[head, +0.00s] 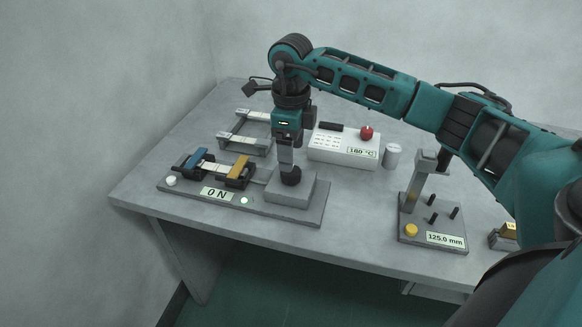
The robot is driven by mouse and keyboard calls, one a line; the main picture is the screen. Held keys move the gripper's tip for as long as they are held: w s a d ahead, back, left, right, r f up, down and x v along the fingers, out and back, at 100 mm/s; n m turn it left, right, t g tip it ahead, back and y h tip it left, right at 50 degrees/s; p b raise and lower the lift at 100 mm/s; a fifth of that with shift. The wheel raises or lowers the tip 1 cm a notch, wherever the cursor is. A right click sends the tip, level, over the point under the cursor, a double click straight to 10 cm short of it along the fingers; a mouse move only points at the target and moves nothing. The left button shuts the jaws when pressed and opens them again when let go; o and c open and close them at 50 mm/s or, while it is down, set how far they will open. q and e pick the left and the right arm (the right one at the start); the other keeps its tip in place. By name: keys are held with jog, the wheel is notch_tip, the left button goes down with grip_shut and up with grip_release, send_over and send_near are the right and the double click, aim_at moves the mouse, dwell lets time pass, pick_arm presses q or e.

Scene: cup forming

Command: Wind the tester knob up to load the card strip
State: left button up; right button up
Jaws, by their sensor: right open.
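The tester (312,213) is a grey plate at the front left of the table. Its label (217,194) reads 0 N. A pale card strip (213,167) lies between a blue clamp (196,158) and an orange clamp (239,169). The dark knob (291,176) stands on the grey block at the plate's right end. My right gripper (287,166) points straight down at the knob, with its fingertips at the knob's top or around it; contact cannot be told. The jaws are open. My left gripper is not in view.
Behind the tester stand a grey rack (245,137) with pale strips and a white box (343,150) with a red knob and a 180 °C label. A pale cylinder (393,155) and a gauge stand (431,232) reading 125.0 mm are at the right. Bare table lies between tester and stand.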

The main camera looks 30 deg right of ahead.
aim_at(291, 176)
notch_tip(291, 176, down, 6)
jog(key=shift+r, duration=0.1)
jog(key=shift+c, duration=0.4)
jog(key=c, duration=1)
jog(key=shift+r+m, duration=0.1)
jog(key=shift+m, duration=0.2)
jog(key=m+p, duration=0.1)
jog(key=m, duration=0.2)
jog(key=shift+m, duration=0.4)
jog(key=m+p, duration=0.1)
jog(key=m, duration=0.3)
jog(key=shift+m, duration=0.3)
